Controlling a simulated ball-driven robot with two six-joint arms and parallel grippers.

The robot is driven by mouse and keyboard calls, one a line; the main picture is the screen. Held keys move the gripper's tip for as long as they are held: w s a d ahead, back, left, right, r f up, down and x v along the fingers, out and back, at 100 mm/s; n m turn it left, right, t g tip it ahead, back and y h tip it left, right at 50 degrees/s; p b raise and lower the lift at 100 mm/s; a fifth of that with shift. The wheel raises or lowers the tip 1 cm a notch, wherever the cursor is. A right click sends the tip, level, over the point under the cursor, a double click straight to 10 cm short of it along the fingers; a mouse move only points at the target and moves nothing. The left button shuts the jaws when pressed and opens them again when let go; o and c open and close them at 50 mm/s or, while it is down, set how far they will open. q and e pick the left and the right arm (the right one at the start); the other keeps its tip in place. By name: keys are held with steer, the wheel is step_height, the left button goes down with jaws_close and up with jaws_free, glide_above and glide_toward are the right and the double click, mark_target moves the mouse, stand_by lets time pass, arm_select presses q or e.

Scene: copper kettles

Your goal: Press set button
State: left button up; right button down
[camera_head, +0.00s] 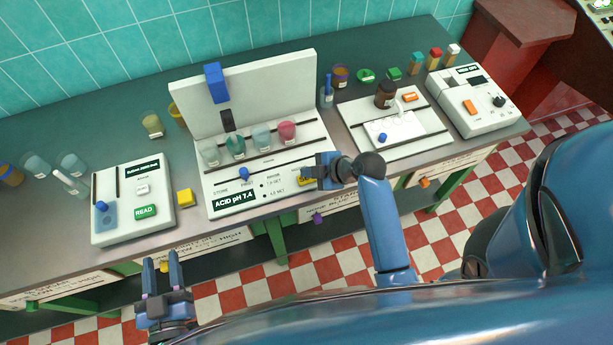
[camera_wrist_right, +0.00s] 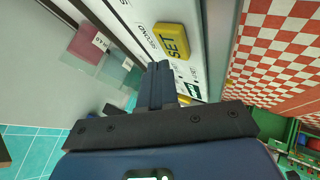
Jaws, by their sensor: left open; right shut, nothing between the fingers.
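The yellow SET button (camera_head: 305,181) is on the right front of the white station labelled ACID pH 7.4 (camera_head: 262,190). It shows clearly in the right wrist view, where the yellow block marked SET (camera_wrist_right: 172,40) lies just beyond my fingertips. My right gripper (camera_head: 314,171) is shut and empty, right at the button and partly covering it in the head view. In the right wrist view the closed fingers (camera_wrist_right: 160,72) point towards the button's near edge. I cannot tell whether they touch it. My left gripper (camera_head: 162,270) is open and empty in front of the bench.
Several cups, including a pink one (camera_head: 287,131), stand in the station behind the button. A tray (camera_head: 405,133) and another device (camera_head: 478,112) stand right.

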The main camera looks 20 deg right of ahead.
mark_target(309, 180)
steer(key=shift+f, duration=0.15)
stand_by(0.5)
steer(key=shift+f+b, duration=0.3)
steer(key=shift+b, duration=0.15)
steer(key=shift+f+b, duration=0.4)
steer(key=shift+f, duration=0.05)
stand_by(0.7)
steer(key=shift+r, duration=0.15)
steer(key=shift+r+p, duration=0.75)
steer(key=shift+r+p, duration=1.95)
steer(key=shift+r, duration=0.6)
